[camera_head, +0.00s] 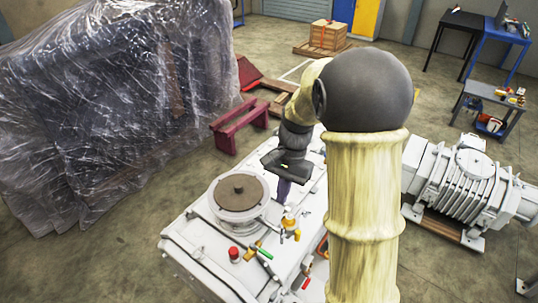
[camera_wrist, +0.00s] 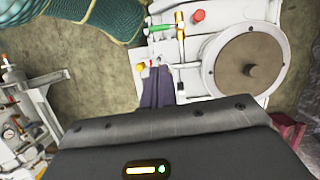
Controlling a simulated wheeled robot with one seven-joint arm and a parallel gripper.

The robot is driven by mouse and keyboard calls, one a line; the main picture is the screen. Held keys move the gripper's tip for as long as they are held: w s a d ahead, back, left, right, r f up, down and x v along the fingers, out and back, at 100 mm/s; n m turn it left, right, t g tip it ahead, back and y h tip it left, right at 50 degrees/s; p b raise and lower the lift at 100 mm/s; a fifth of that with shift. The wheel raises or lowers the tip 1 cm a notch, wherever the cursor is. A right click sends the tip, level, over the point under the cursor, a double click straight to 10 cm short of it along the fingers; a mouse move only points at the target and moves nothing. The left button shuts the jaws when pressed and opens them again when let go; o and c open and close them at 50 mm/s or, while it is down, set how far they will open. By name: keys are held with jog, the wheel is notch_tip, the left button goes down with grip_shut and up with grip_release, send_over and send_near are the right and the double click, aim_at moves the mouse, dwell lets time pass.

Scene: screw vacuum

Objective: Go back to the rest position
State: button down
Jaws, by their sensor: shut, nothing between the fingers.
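My gripper (camera_head: 283,198) hangs from my bent arm above the white machine (camera_head: 187,240), near the middle of the head view. Its dark purple fingers point down and are together, with nothing seen between them. In the wrist view my gripper (camera_wrist: 157,75) shows beyond the dark wrist housing, with its fingertips beside the small yellow and red fittings. A round brown lid (camera_head: 239,191) on the machine lies to the left of the fingers in the head view. My own arm hides part of the machine's right side.
Brass fittings (camera_head: 289,222), a red knob (camera_head: 234,254) and a green-handled valve (camera_head: 265,254) stand up from the machine top. A plastic-wrapped load (camera_head: 110,95) fills the left. A white ribbed pump (camera_head: 465,185) stands at right. Open floor (camera_head: 395,70) lies behind.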

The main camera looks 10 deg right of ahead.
jog(key=shift+s, duration=0.1)
jog(key=s+d+f+n+t+h, duration=0.1)
jog(key=s+n+t+h, duration=0.1)
jog(key=s+n+t, duration=0.3)
jog(key=s+n, duration=0.3)
jog(key=s, duration=0.1)
jog(key=shift+s+d+f+n, duration=0.15)
jog(key=shift+s+d+n, duration=0.05)
jog(key=shift+s+n, duration=0.15)
